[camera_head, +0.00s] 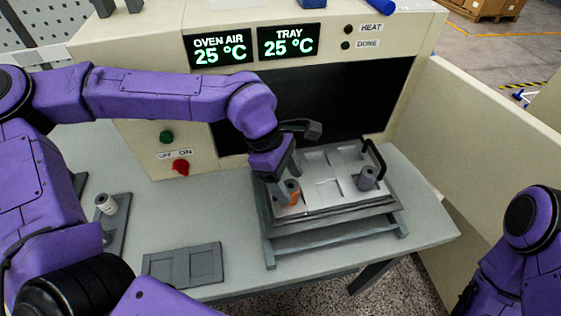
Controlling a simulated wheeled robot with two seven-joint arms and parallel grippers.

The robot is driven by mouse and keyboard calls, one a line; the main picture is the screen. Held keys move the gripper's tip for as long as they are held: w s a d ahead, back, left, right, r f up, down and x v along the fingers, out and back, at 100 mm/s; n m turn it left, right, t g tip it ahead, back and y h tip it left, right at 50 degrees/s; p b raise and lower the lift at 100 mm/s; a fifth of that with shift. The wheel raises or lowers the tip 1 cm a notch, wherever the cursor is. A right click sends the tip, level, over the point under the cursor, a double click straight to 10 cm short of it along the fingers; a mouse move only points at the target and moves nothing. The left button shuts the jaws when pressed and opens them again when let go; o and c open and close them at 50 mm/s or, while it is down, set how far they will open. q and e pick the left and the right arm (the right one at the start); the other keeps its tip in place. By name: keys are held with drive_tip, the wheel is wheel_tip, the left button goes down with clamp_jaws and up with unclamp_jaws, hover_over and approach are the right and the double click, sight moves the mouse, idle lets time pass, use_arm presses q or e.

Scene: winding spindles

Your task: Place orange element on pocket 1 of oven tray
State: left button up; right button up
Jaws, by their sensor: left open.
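The oven tray (324,165) is a pale plate with several recessed pockets and a dark handle, on a grey rack in front of the oven opening. The orange element (292,192) stands upright at the tray's front left, with a grey top. My left gripper (285,182) points down at the orange element, its fingers open around or beside it; contact is not clear. A grey element (367,177) stands at the tray's right side. Pocket numbers are not readable. Of my right arm only a part shows at the lower right; its gripper is not in view.
The oven (330,95) stands behind, its displays reading 25 °C. A grey fixture (184,265) lies at the table's front. A pale spindle (106,204) stands on a holder at the left. The table (225,205) is bare between fixture and rack.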

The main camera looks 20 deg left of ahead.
use_arm(q)
drive_tip(key=b+v, duration=0.1)
drive_tip(key=v, duration=0.8)
drive_tip(key=shift+a+r, duration=0.1)
drive_tip(key=shift+r, duration=0.2)
